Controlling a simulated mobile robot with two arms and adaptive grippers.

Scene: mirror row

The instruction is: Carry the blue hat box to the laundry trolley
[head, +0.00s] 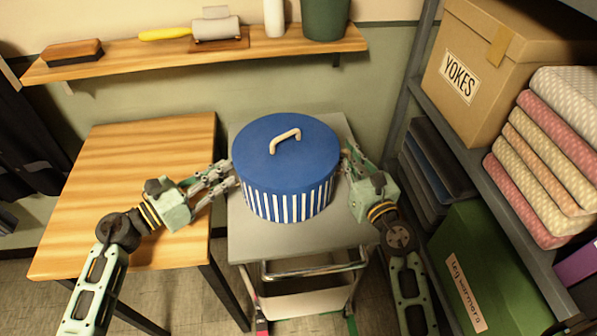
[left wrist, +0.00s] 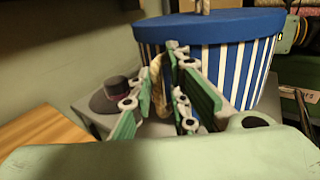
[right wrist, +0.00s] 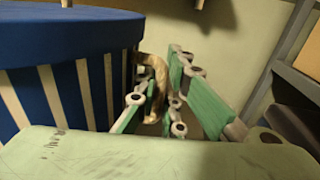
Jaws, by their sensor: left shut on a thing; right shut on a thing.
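The blue hat box (head: 285,160) has a flat blue lid with a pale handle and blue-and-white striped sides. It is upright over the grey top of the trolley (head: 290,245); I cannot tell whether its base touches. My left gripper (head: 230,177) is shut on a beige side loop of the box, seen in the left wrist view (left wrist: 157,85). My right gripper (head: 346,165) is shut on the opposite side loop, seen in the right wrist view (right wrist: 153,82). The trolley's metal push bar (head: 312,268) faces me.
A wooden table (head: 140,145) stands left of the trolley. A wall shelf (head: 130,58) runs behind. Shelving with a YOKES carton (head: 490,80), folded cloths (head: 550,150) and a green box (head: 490,260) stands close on the right. A dark hat (left wrist: 115,97) lies beyond the left gripper.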

